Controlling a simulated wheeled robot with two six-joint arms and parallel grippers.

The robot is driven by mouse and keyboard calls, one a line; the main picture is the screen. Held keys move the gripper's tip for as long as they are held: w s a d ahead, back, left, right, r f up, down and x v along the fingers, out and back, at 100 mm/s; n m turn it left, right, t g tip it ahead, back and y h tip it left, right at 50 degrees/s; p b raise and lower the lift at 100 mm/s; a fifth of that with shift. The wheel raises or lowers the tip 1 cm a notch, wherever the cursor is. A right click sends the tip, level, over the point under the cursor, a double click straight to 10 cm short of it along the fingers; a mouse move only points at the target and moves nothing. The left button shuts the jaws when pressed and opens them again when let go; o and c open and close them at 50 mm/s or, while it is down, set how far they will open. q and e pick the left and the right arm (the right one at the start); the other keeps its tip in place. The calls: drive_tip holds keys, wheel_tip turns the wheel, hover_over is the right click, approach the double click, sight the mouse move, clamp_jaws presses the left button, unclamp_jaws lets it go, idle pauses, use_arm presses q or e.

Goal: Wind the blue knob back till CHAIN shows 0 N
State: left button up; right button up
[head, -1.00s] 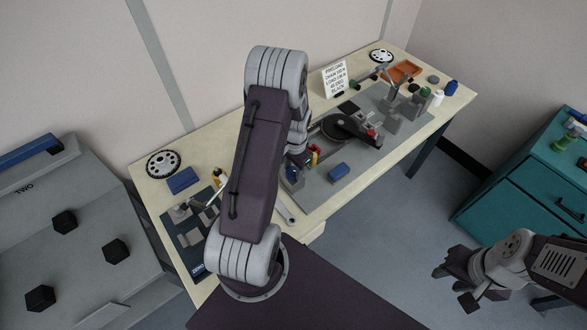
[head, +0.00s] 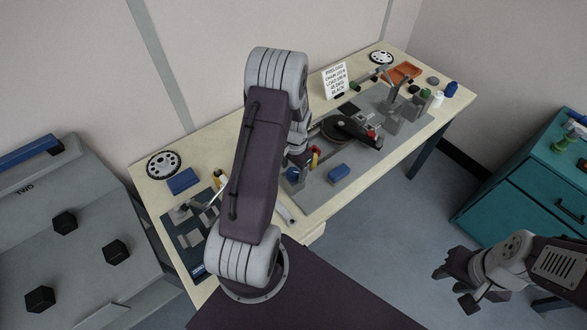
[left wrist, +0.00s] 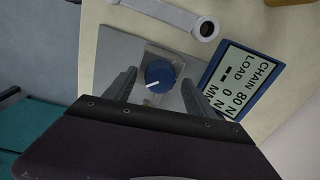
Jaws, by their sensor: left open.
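The blue knob (left wrist: 160,75) with a white pointer line sits on a grey plate in the left wrist view. My left gripper (left wrist: 159,80) is open, with one finger on each side of the knob and a visible gap to both. I cannot tell how far down the fingers reach beside it. The blue-framed display (left wrist: 239,84) right of the knob reads CHAIN 80 N and LOAD 0 N. My right gripper (head: 452,286) hangs open and empty at the lower right, off the bench.
A pale wrench (left wrist: 185,15) lies just beyond the knob's plate. The bench (head: 400,165) also carries a black fixture (head: 350,131), a white text card (head: 335,80), an orange tray (head: 405,72) and several small bottles. A teal cabinet (head: 530,190) stands at right.

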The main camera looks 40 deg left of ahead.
sight(295, 172)
use_arm(q)
wheel_tip(295, 172, up, 9)
drive_tip(key=shift+d+b, duration=0.2)
drive_tip(key=shift+b, duration=0.1)
idle(0.4)
drive_tip(key=s+d+r+m+t, duration=0.1)
drive_tip(key=s+d+r, duration=0.15)
drive_tip(key=d, duration=0.35)
drive_tip(key=s+d+r+m, duration=0.1)
drive_tip(key=s+d+r, duration=0.15)
drive_tip(key=d, duration=0.45)
drive_tip(key=s+d+f+n, duration=0.1)
drive_tip(key=s+f+n, duration=0.1)
drive_tip(key=s+n, duration=0.2)
drive_tip(key=shift+s+d+h, duration=0.25)
drive_tip(key=shift+s+h, duration=0.15)
drive_tip(key=shift+s, duration=0.7)
